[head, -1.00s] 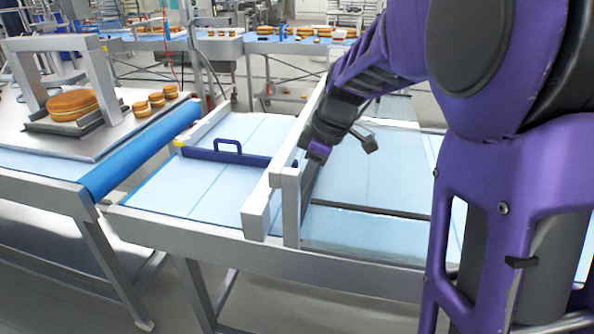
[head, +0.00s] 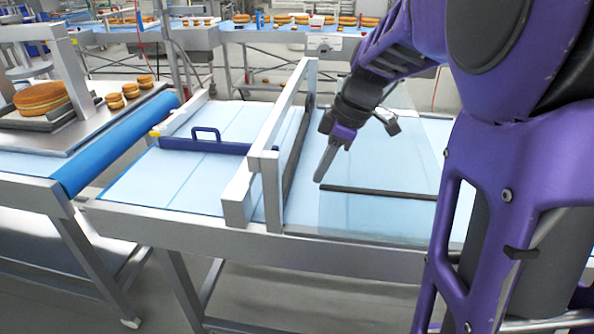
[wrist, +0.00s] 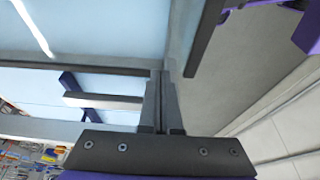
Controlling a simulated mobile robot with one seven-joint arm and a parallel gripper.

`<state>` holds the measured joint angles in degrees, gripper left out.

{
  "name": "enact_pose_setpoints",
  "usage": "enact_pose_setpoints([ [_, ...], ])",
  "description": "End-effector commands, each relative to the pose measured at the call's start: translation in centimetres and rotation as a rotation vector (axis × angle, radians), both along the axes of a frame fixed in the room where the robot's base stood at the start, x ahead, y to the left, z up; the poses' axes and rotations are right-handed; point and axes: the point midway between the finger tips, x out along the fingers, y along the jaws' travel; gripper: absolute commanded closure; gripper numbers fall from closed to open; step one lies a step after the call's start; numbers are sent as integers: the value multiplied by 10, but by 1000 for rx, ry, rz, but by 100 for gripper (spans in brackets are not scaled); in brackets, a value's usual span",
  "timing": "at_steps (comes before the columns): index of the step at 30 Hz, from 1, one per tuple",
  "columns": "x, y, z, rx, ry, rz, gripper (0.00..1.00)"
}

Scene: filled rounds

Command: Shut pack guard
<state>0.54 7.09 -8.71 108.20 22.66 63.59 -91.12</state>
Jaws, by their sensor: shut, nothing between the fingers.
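A clear guard panel (head: 385,215) with a dark bar (head: 385,192) across it lies over the pale blue bed, to the right of the grey upright frame (head: 272,190). A gap of bare bed shows between frame and panel. My gripper (head: 319,180) points down at the bar's left end, its fingers shut and empty. In the wrist view the closed fingers (wrist: 161,80) are beside the end of the dark bar (wrist: 205,40). I cannot tell whether they touch the panel. My arm hides the panel's right part.
A blue handle (head: 206,133) on a blue bar (head: 200,146) lies left of the frame. A blue roller (head: 115,145) edges the left table, which holds a large cake (head: 42,98) and small ones. More tables with cakes stand behind.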

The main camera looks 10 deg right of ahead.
Motion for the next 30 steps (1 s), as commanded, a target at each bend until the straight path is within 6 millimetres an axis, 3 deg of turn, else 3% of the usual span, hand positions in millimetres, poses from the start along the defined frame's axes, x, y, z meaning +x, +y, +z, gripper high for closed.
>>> enact_pose_setpoints([
  [1,-5,-18,-4,-2,-1,-10,100],
  [6,-22,-71,-4,-3,0,-11,100],
  [15,-49,-151,-2,-1,2,-7,100],
  [21,-60,-183,-1,-2,1,-4,100],
  [30,-65,-199,-1,-2,1,-1,100],
])
